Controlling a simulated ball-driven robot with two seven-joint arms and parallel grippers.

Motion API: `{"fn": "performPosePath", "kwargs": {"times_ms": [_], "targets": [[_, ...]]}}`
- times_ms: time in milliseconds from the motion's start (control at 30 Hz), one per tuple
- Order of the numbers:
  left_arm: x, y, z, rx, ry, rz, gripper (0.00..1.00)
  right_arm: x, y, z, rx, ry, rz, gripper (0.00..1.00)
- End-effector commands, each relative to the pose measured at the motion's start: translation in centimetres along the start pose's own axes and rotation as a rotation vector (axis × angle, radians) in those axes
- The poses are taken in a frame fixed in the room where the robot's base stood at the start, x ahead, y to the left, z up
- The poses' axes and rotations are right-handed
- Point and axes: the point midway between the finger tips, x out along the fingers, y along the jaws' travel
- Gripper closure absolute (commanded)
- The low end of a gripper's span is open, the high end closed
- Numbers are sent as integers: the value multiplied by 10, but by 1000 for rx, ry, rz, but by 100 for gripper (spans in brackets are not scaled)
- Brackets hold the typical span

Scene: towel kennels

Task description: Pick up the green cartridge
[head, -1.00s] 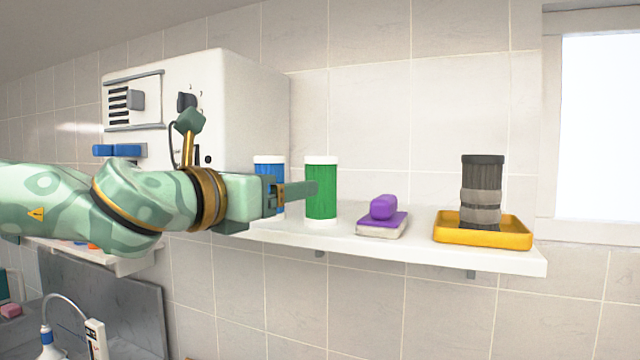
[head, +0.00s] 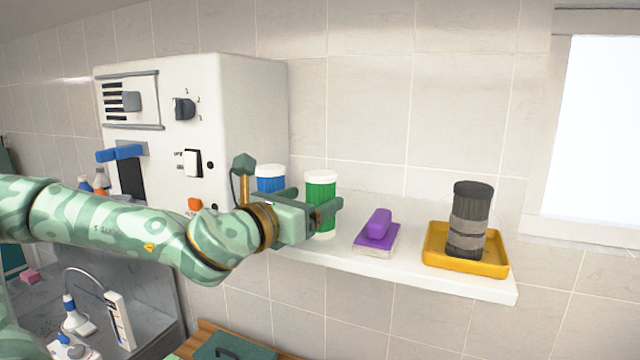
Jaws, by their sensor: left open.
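The green cartridge (head: 321,188), with white top and bottom rims, stands upright on the white wall shelf (head: 400,268). My left gripper (head: 317,199) is open right at it, coming from the left. One finger shows at the cartridge's left side and the other crosses in front of its lower part. The cartridge appears to lie between the fingers, but I cannot tell whether either touches it. The gripper hides part of the cartridge's lower left. My right gripper is not in view.
A blue cartridge (head: 270,183) stands close on the left, partly hidden. To the right are a purple-topped brush or sponge (head: 377,228) and a dark grey cylinder (head: 470,215) on a yellow tray (head: 434,258). A white machine (head: 245,110) stands behind my left arm.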

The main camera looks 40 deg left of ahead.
Motion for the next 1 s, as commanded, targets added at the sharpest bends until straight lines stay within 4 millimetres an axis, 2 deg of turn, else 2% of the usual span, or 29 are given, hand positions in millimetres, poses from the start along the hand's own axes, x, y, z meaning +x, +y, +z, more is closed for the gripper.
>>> {"fn": "performPosePath", "kwargs": {"times_ms": [100, 200, 367, 700, 1000], "targets": [[5, -1, 1, -5, 2, -2, 25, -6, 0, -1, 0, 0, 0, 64], [16, -2, 3, -9, 4, 1, 25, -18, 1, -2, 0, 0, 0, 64], [32, -2, 3, -7, 6, 3, 25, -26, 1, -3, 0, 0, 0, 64], [50, -3, 2, 1, 2, 2, 25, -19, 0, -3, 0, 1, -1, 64], [52, -3, 3, -1, 0, 0, 25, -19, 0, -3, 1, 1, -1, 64]]}}
